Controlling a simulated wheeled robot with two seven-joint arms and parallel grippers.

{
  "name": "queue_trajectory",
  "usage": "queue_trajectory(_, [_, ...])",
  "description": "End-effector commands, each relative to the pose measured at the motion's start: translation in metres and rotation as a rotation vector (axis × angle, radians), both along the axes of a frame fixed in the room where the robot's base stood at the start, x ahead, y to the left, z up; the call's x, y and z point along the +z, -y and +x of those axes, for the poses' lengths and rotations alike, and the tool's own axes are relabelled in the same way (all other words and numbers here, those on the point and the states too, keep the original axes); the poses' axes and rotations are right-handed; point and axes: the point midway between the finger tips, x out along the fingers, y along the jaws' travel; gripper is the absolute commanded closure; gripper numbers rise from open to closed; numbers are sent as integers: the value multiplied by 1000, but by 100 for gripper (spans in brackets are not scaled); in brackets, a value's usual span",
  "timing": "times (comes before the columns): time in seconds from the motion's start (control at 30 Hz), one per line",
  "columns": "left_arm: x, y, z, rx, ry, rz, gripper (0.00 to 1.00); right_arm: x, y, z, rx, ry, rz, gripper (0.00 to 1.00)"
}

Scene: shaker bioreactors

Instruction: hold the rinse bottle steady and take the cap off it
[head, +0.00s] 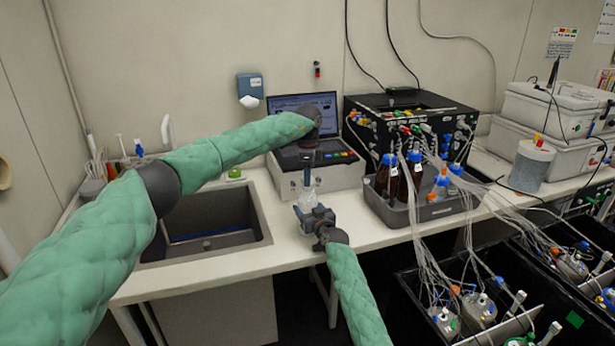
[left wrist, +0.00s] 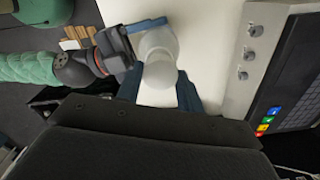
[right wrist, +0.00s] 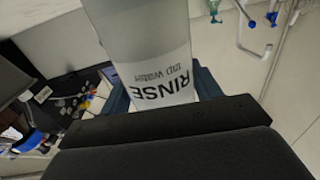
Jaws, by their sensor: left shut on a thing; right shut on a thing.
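The rinse bottle (head: 308,198) stands upright at the front of the counter, a pale translucent bottle. Its white label reading RINSE (right wrist: 155,82) fills the right wrist view, upside down there. My right gripper (head: 316,218) is shut around the bottle's body from the front. My left gripper (head: 307,163) comes from above and is shut on the white cap (left wrist: 158,84), seen between its fingers in the left wrist view. The cap hides much of the bottle below it there, so I cannot tell whether cap and neck are touching.
A sink (head: 210,222) lies to the left. A laptop on a white instrument (head: 320,177) stands just behind. A grey tray (head: 410,212) with amber bottles and tubing is to the right. Dark bins with vessels (head: 470,300) fill the lower right.

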Motion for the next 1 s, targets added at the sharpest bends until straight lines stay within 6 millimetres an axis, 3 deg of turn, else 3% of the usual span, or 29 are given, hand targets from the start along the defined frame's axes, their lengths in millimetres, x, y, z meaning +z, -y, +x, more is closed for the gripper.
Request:
queue_trajectory(0.27, [6,0,0,0,0,0,90,-1,0,0,0,-1,0,100])
queue_trajectory(0.6, [38,0,0,-1,0,0,90,-1,0,0,0,-1,0,100])
queue_trajectory(0.8, [39,0,0,0,-1,0,90,-1,0,0,0,-1,0,100])
queue_trajectory(0.83, [39,0,0,0,-1,0,90,-1,0,0,0,-1,0,35])
queue_trajectory(0.93, [40,0,0,0,0,0,90,-1,0,0,0,-1,0,15])
queue_trajectory(1.0, [40,0,0,0,0,0,90,-1,0,0,0,-1,0,11])
